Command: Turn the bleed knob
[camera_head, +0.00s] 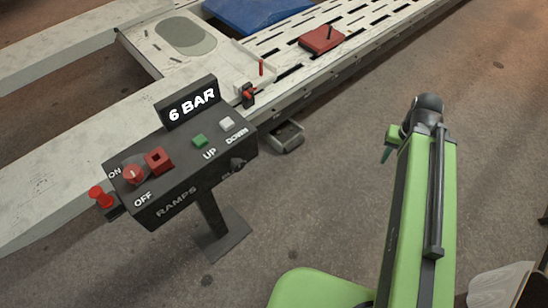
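A dark control box labelled RAMPS (180,175) stands on a post left of centre. A small black knob (238,164) sticks out of its front face at the right end. The lettering beside it is too small to read fully, so I take it as the bleed knob. My gripper (387,150) is partly hidden behind my green arm, right of the box. It is well apart from the knob, with bare floor between them. Only a green tip of it shows, so its opening cannot be made out.
The box carries a 6 BAR sign (193,102), a red rotary switch (133,174), a red square button (158,159), a green UP button (200,141) and a white DOWN button (227,123). A red-topped part (100,196) projects at its left. A slotted frame bench (290,72) lies behind.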

